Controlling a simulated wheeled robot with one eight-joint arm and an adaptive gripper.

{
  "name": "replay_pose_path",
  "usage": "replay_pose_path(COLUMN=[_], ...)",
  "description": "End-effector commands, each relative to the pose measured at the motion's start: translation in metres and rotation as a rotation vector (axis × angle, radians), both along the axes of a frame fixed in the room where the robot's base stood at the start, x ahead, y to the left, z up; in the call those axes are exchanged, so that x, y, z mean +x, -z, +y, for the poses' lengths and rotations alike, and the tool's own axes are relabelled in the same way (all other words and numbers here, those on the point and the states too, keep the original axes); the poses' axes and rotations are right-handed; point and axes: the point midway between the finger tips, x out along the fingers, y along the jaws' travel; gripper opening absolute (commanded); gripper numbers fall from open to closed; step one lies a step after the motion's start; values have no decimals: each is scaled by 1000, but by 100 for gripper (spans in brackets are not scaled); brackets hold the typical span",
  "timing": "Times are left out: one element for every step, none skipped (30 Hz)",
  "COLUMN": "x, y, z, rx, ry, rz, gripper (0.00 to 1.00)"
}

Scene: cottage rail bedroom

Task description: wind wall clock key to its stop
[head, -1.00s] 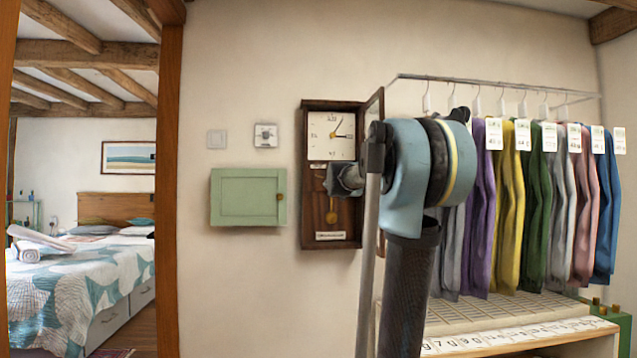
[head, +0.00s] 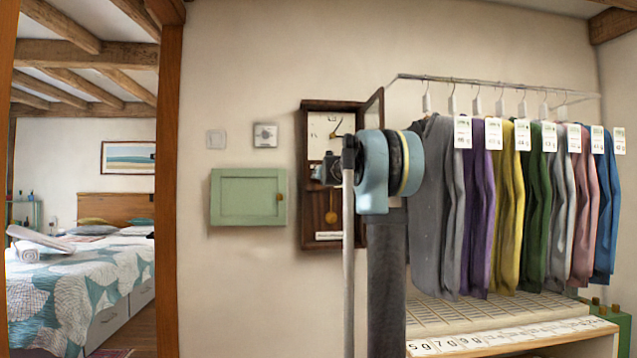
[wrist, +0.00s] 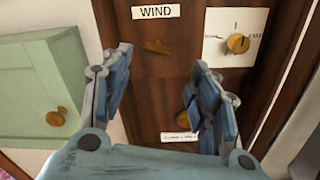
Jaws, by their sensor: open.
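The wall clock (head: 311,215) is a dark wooden case with a pale dial (head: 322,126). Its glazed door (head: 375,108) stands open on the right. In the wrist view a "WIND" label (wrist: 156,12) is above a small brass winged key (wrist: 156,46) on the dark wood. My gripper (wrist: 160,60) is open, its blue fingers spread to either side below the key, with nothing held. In the head view my gripper (head: 325,170) is in front of the clock below the dial, partly hidden by my arm. I cannot tell whether it touches anything.
A white plate with a brass knob (wrist: 237,43) is right of the key. A brass pendulum (head: 331,217) hangs low in the case. A green cabinet (head: 248,197) is left of the clock. Clothes on a rail (head: 490,85) hang to the right, above a slatted bench (head: 500,318).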

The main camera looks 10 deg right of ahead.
Motion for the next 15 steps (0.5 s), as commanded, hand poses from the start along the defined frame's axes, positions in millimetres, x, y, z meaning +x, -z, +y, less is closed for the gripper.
replay_pose_path(x=[7,12,17,21,25,31,35,39,44,48,52,57,62,66,70], y=[0,0,0,0,0,0,0,0,0,0,0,0,0,0,0], z=[0,0,0,0,0,0,0,0,0,0,0,0,0,0,0], rx=[0,0,0,0,0,-1,0,0,0,0,0,0,0,0,0], ry=[0,0,0,0,0,0,0,0,0,0,0,0,0,0,0], rz=[0,0,0,0,0,0,0,0,0,0,0,0,0,0,0], gripper=[55,55,55,55,55,55,55,55,55,55,55,55,55,55,55])
